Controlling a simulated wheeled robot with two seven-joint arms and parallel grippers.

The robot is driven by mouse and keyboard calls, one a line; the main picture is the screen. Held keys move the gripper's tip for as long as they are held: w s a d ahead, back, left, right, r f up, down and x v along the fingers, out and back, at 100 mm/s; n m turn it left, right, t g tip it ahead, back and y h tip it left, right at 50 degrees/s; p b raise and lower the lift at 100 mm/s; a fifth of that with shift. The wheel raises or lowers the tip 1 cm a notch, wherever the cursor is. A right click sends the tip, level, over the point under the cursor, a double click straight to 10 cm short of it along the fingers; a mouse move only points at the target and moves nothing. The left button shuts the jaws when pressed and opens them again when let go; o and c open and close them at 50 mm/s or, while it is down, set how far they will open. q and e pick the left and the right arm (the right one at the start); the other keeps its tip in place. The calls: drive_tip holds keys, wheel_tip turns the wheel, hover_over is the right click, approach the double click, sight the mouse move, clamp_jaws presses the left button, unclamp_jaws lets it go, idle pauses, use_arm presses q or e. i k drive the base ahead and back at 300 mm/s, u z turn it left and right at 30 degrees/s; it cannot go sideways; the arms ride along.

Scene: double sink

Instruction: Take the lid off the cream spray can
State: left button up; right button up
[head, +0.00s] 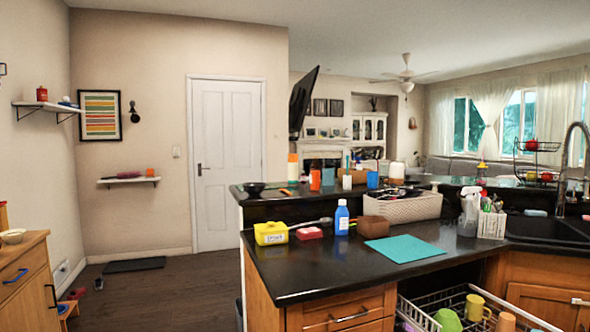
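A tall cream-coloured can (293,173) with an orange lid (293,157) on top stands upright on the raised back ledge of the counter, left of centre. It looks like the cream spray can, but it is too small for me to read any label. The lid sits on the can. Neither of my grippers shows in the head view.
A black bowl (254,188) and an orange cup (315,180) flank the can. An open dish rack (430,318) is below. Floor at left is mostly clear.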

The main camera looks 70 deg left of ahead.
sight(291, 157)
drive_tip(key=u, duration=3.2)
drive_tip(key=i, duration=4.65)
drive_tip(key=z, duration=0.4)
drive_tip(key=i, duration=2.55)
